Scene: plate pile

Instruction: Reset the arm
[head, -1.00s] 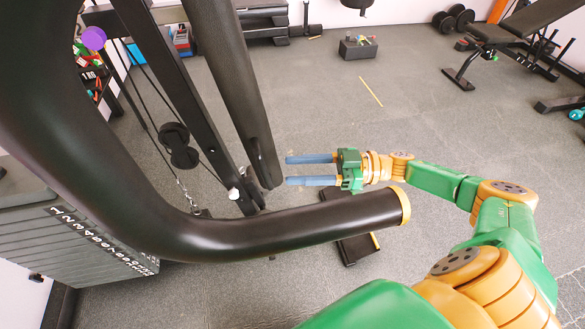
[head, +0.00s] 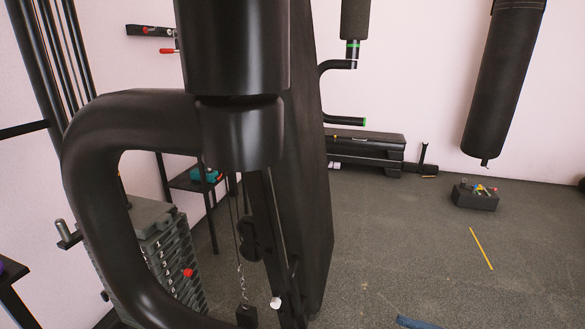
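Only a blue sliver shows at the bottom edge of the head view. It looks like a fingertip of my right gripper (head: 415,322). The rest of that gripper and its arm are out of the picture, so I cannot tell whether it is open or shut. My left gripper and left arm are not in view.
A black gym machine (head: 95,150) with a thick curved bar and a weight stack (head: 172,262) fills the left. A punching bag (head: 503,80) hangs at the right. A black box with coloured items (head: 474,199) and a yellow stick (head: 481,248) lie on open grey floor.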

